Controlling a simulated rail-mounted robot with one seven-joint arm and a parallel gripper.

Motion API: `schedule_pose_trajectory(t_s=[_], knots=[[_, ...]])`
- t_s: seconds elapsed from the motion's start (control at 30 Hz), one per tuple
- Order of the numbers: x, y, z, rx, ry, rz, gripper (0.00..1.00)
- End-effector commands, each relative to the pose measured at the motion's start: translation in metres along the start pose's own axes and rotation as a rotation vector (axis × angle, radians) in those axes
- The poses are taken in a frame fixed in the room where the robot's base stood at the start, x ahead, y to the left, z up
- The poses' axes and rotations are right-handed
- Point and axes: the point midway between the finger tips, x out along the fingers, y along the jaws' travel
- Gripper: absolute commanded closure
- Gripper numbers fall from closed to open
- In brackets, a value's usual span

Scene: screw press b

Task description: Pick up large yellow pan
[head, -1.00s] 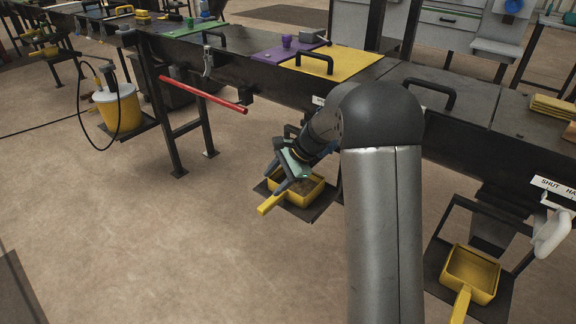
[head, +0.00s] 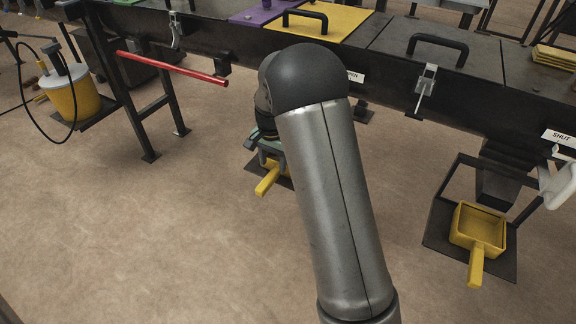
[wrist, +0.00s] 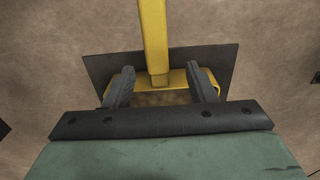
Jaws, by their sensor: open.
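A yellow pan (head: 267,181) lies on a dark plate low to the floor; my arm and gripper hide most of it in the head view. In the wrist view its handle (wrist: 154,38) points up the picture and its near rim (wrist: 178,79) crosses between my fingers. My gripper (wrist: 160,76) is open, its fingers apart on either side of the handle's base, over the pan; contact cannot be told. In the head view my gripper (head: 269,150) is right above this pan. A second yellow pan (head: 478,224) sits at the right; which is larger is unclear.
A long dark bench (head: 385,85) with lids and handles runs behind my arm. A red bar (head: 172,68) sticks out at the left, near a yellow bucket (head: 75,98). The floor at front left is clear.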

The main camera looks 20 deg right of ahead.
Motion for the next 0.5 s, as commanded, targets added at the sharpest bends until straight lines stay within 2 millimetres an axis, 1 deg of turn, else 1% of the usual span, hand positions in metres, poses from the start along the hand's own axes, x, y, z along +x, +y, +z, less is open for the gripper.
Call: schedule_pose_trajectory(t_s=[0.03,0.27,0.37,0.5], knots=[[0.007,0.0,0.0,0.0,-0.001,0.001,0.49],[0.019,0.001,0.0,0.001,-0.001,0.0,0.49],[0.032,0.002,0.001,0.001,-0.002,0.001,0.49],[0.054,0.004,0.002,0.001,-0.002,0.001,0.49]])
